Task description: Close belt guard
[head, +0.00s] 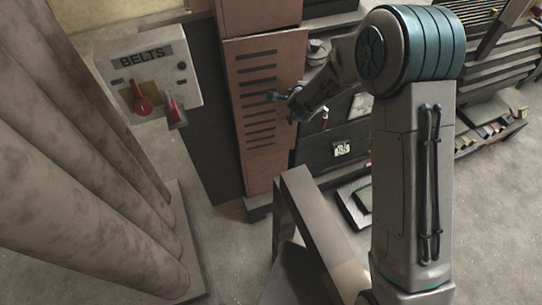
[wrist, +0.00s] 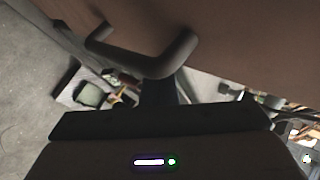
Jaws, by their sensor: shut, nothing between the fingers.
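The belt guard (head: 262,75) looks to be the tall brown slotted panel left of centre in the head view. In the wrist view a brown panel (wrist: 240,30), likely the same guard, fills the top, with a dark bar handle (wrist: 150,62) standing off it. My gripper (head: 286,97) is at the right part of the panel in the head view, shut and empty. In the wrist view my gripper (wrist: 165,90) is close to the handle; whether it touches is unclear. The fingertips are small and partly hidden.
A white control box (head: 150,72) labelled BELTS, with red levers, is left of the panel. Large pipes (head: 70,160) fill the left. A dark cabinet (head: 345,148) stands right of the panel, and a grey frame (head: 305,205) is in front. Open floor (head: 235,240) lies below.

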